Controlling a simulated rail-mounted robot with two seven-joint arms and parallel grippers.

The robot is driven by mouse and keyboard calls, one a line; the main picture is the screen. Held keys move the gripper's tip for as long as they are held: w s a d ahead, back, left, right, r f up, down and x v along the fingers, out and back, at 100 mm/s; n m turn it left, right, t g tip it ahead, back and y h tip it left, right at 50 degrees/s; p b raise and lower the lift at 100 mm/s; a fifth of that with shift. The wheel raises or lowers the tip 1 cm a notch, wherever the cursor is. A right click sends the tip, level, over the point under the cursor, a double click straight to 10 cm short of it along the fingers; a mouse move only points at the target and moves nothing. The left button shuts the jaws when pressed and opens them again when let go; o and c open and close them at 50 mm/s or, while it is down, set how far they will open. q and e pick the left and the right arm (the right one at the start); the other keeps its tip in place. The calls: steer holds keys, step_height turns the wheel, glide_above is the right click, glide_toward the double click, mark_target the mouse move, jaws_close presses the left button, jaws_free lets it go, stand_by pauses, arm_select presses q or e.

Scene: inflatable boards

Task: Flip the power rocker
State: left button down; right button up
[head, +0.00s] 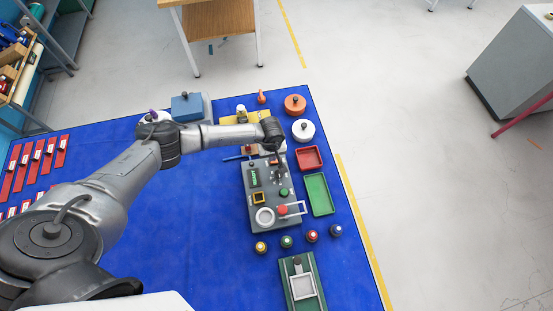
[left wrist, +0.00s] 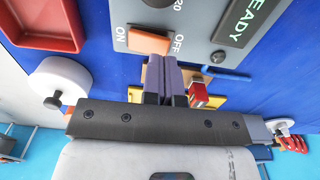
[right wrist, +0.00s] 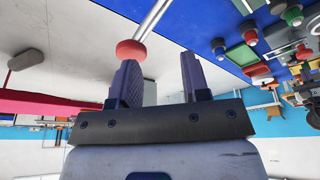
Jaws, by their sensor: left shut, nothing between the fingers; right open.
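The grey control panel (head: 246,212) lies on the blue table mat. In the left wrist view, the panel (left wrist: 195,18) shows an orange power rocker (left wrist: 150,40) with ON printed at its left and OFF at its right. My left gripper (head: 278,164) is over the panel's far end in the head view. In the left wrist view, its fingers (left wrist: 163,60) are shut and empty, with tips close to the rocker's OFF side; I cannot tell whether they touch. My right gripper (right wrist: 165,75) is open, away from the panel and outside the head view.
A red tray (head: 309,158) and a green tray (head: 319,194) sit right of the panel. Several coloured knobs (head: 287,241) stand nearer. A red ball on a metal rod (right wrist: 131,53) shows by my right gripper's left finger. The mat's left middle (head: 190,235) is clear.

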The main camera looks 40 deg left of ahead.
stand_by(0.4)
arm_select(q)
steer(key=shift+f+b, duration=0.45)
stand_by(0.4)
steer(key=shift+f+b, duration=0.9)
steer(key=shift+b, duration=0.05)
stand_by(0.4)
steer(key=shift+r, duration=0.1)
steer(key=shift+r+p, duration=1.4)
steer(key=shift+r, duration=0.6)
steer(key=shift+r+p, duration=0.9)
steer(key=shift+r, duration=0.55)
